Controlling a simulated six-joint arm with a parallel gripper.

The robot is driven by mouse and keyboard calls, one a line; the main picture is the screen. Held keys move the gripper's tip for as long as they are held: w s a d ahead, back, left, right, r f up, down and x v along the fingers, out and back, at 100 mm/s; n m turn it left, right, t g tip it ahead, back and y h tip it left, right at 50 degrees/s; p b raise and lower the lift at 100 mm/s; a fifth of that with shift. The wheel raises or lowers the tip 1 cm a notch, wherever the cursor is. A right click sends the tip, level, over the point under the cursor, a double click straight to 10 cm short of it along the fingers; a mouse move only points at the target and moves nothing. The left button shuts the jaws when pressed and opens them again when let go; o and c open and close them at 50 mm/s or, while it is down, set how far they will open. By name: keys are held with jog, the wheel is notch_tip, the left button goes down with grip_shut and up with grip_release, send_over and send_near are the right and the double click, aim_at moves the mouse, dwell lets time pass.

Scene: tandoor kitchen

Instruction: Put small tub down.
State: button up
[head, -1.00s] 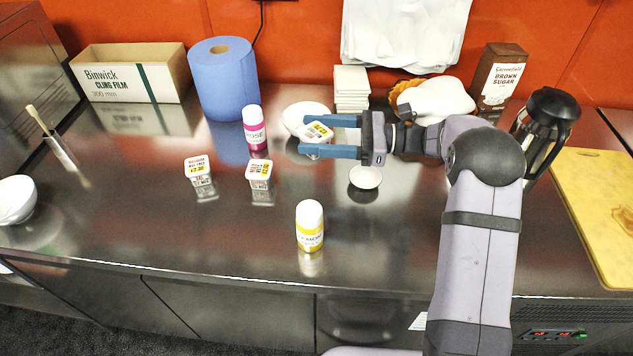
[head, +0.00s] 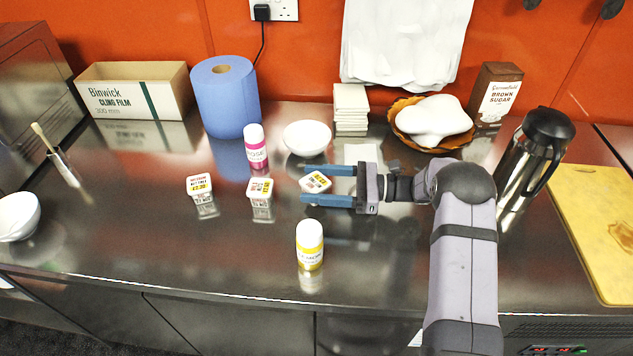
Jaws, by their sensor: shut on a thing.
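My gripper (head: 328,185) reaches in from the right, with its two blue fingers pointing left. It is shut on a small tub (head: 315,182) with a white lid and a yellow price label. The tub sits slightly turned between the fingertips. I cannot tell whether its base touches the counter.
A yellow-labelled bottle (head: 310,245) stands in front of the held tub. A pink bottle (head: 255,149) and a white bowl (head: 307,138) stand behind. A steel jug (head: 530,160) is at right. The counter (head: 160,245) is clear at front left.

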jog(key=shift+f, duration=0.1)
jog(key=shift+f+b, duration=0.35)
jog(key=shift+f, duration=0.2)
jog(key=o, duration=1.1)
jog(key=shift+s+f, duration=0.1)
jog(key=shift+f, duration=0.05)
jog(key=shift+o, duration=0.2)
